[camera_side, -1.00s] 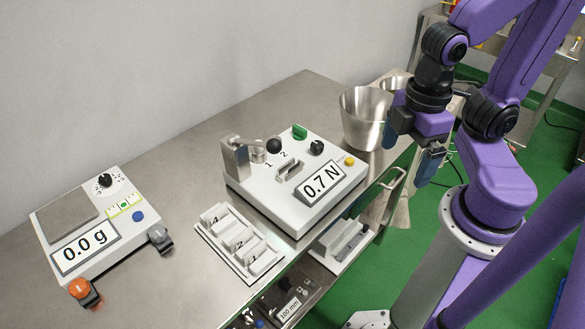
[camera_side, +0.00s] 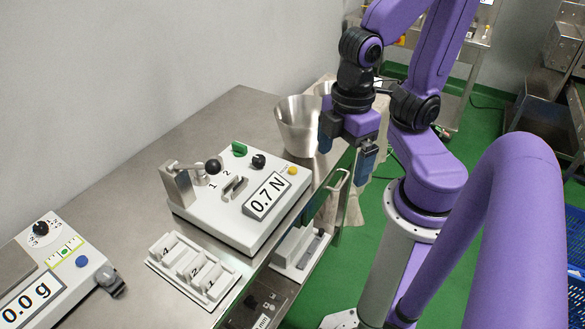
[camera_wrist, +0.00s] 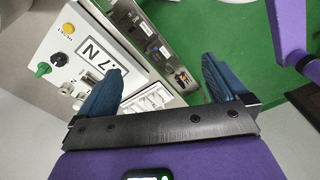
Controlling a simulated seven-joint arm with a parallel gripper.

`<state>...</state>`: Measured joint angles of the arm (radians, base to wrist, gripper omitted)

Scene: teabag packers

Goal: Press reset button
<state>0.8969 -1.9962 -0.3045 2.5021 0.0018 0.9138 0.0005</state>
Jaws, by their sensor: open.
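A small round yellow button (camera_side: 292,170) sits at the right back corner of a white force tester (camera_side: 230,225), whose display (camera_side: 267,195) reads 0.7 N. In the wrist view the yellow button (camera_wrist: 69,29) is at upper left beside a small label too small to read surely. My gripper (camera_side: 346,150) hangs to the right of the tester, above and apart from the button. Its blue fingers are spread with nothing between them; the wrist view also shows the open gripper (camera_wrist: 163,68).
A black knob (camera_side: 258,161), a green piece (camera_side: 239,149) and a black-balled lever (camera_side: 213,166) stand on the tester. A metal cup (camera_side: 299,128) is behind my gripper. A white numbered rack (camera_side: 158,262) lies in front; a scale (camera_side: 62,262) is at left.

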